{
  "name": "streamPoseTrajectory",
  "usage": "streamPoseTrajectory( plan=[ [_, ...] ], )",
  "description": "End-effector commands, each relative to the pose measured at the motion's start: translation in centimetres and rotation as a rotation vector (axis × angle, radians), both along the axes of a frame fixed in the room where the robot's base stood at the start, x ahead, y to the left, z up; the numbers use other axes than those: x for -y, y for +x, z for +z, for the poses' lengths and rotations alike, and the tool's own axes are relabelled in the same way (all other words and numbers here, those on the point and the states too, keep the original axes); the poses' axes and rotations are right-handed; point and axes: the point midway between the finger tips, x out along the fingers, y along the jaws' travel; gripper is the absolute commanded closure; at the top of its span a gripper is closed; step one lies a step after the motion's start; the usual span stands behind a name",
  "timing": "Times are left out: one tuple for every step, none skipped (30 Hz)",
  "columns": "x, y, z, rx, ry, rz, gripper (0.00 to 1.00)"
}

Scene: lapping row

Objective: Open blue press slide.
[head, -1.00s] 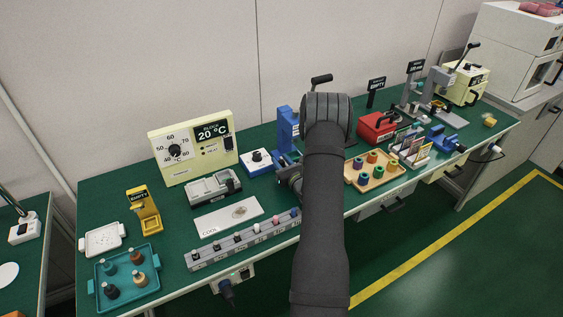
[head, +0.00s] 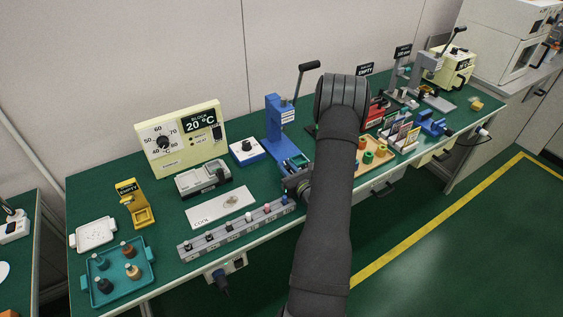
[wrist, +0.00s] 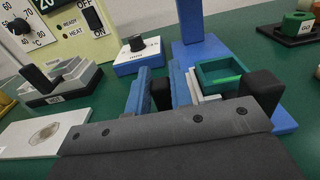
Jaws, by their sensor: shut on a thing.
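The blue press (head: 279,122) stands at the back middle of the green bench with its black-handled lever raised. Its slide, a teal open tray with a green inside, shows at the press foot (head: 297,162) and in the wrist view (wrist: 222,74). My gripper (head: 296,182) is low at the front of the press, partly hidden by my arm. In the wrist view it is shut at the slide's front, with dark parts close around it. The exact contact is hidden by the gripper body.
A grey rack (head: 236,229) with several small pieces lies along the front edge. A white plate (head: 219,208) and a blue-white dial box (head: 246,151) are left of the press. A wooden tray (head: 372,158) is right of my arm.

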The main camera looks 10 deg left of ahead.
Motion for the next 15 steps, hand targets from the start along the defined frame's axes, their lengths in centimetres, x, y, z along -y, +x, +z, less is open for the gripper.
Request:
streamPoseTrajectory(
  plan=[
    [0.02,0.02,0.01,0.0,0.0,-0.001,1.0],
    [0.0,0.03,0.01,0.0,0.0,-0.001,1.0],
    [-0.01,0.04,0.01,0.0,0.0,-0.001,1.0],
    [-0.01,0.04,0.01,0.0,0.0,0.0,1.0],
    [-0.01,0.05,0.01,0.0,0.0,0.0,1.0],
    [-0.01,0.06,0.01,0.0,0.0,0.0,1.0],
    [-0.02,0.05,0.01,0.0,0.0,0.0,0.76],
    [-0.03,0.06,0.01,0.0,0.0,0.0,0.7],
    [-0.03,0.06,0.01,0.0,0.0,0.0,0.62],
    [-0.04,0.06,0.01,0.0,0.0,0.0,0.58],
    [-0.04,0.06,0.01,0.0,0.0,0.0,0.58],
    [-0.04,0.06,0.01,0.0,0.0,0.0,0.58],
    [-0.05,0.06,0.01,0.0,0.0,0.0,0.58],
    [-0.05,0.06,0.01,0.0,0.0,0.0,0.58],
    [-0.05,0.06,0.01,0.0,0.0,0.0,0.58]
  ],
)
